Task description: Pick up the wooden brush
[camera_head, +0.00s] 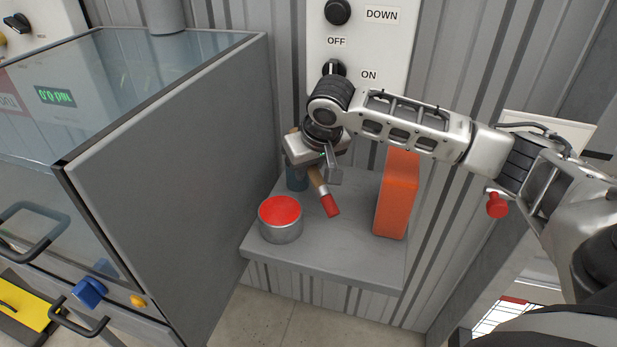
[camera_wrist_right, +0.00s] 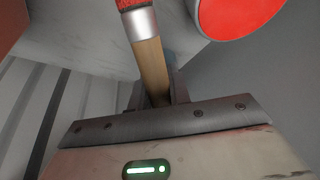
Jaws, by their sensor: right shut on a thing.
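The wooden brush (camera_head: 317,181) has a brown handle, a metal band and red bristles. My right gripper (camera_head: 324,172) is above the grey shelf and shut on the brush's handle. The bristles point down toward the lower right in the head view. In the right wrist view the handle (camera_wrist_right: 151,70) runs down between the fingers of my right gripper (camera_wrist_right: 158,95), and part of the red bristles shows at the top. I cannot tell whether the brush touches the shelf. My left gripper is not in view.
An open can of red paint (camera_head: 281,221) stands on the grey shelf (camera_head: 325,252), left of the brush. A dark blue-grey container (camera_head: 297,180) is partly hidden behind my gripper. An orange box (camera_head: 396,195) stands at the right. A large grey cabinet (camera_head: 175,160) borders the shelf's left.

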